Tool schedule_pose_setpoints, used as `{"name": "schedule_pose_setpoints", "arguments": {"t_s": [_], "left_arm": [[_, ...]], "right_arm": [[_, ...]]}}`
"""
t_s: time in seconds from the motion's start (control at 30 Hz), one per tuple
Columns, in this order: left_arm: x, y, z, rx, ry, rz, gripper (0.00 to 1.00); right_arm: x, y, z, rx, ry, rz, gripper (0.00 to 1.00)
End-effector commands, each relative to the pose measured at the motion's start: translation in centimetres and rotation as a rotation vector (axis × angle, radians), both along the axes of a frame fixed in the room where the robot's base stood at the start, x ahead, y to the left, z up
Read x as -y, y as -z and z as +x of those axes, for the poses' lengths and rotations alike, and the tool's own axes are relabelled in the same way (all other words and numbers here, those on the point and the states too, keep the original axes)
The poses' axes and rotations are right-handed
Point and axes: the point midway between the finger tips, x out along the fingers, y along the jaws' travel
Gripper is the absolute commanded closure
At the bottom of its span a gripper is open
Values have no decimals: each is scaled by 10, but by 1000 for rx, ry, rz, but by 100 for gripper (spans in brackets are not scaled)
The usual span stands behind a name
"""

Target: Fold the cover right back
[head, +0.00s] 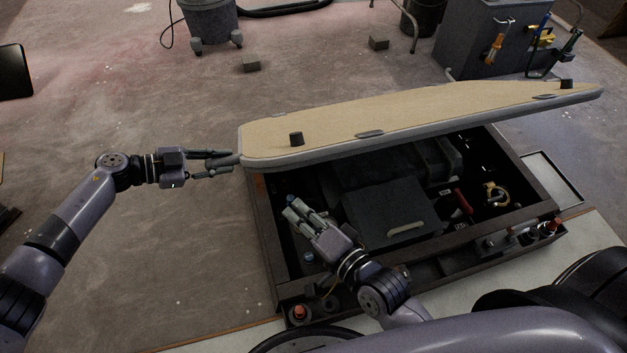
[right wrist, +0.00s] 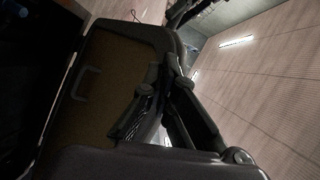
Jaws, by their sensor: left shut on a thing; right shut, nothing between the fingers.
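The cover (head: 350,118) is a tan panel with a grey rim, raised and tilted above an open dark box (head: 262,235). My left gripper (head: 233,162) is shut on the cover's left end, at its near corner. My right gripper (head: 290,208) is shut and empty, over the left part of the box opening and below the cover's near edge, apart from it. In the right wrist view, a brownish panel with a handle (right wrist: 86,84) shows beside the dark fingers; I cannot tell surely which side of the cover this is.
Inside the box are a dark lidded case (head: 385,212) with a pale handle, a red item (head: 462,202) and a brass-coloured fitting (head: 495,195). A tool cabinet (head: 490,45) and a wheeled bucket (head: 210,22) stand behind. The floor left of the box is clear.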

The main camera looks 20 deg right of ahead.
Motion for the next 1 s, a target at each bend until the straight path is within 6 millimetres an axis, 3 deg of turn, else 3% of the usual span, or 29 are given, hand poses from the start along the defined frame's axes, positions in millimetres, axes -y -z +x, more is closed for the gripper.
{"name": "schedule_pose_setpoints", "arguments": {"t_s": [0.23, 0.5, 0.63, 0.8, 1.0], "left_arm": [[-1, 0, 1, 1, -2, 0, 100], [0, 0, 1, 1, -2, 1, 100], [-1, 0, 1, 1, -2, 1, 100], [-1, 0, 0, 0, -2, 2, 100], [0, 0, 0, 0, -2, 2, 100]], "right_arm": [[-2, 17, -12, -115, 142, 774, 100], [29, 43, -36, -173, 271, 1500, 100], [43, 53, -46, -167, 301, 1710, 100], [52, 58, -51, -155, 312, 1831, 100], [53, 53, -29, -149, 310, 1847, 100]]}}
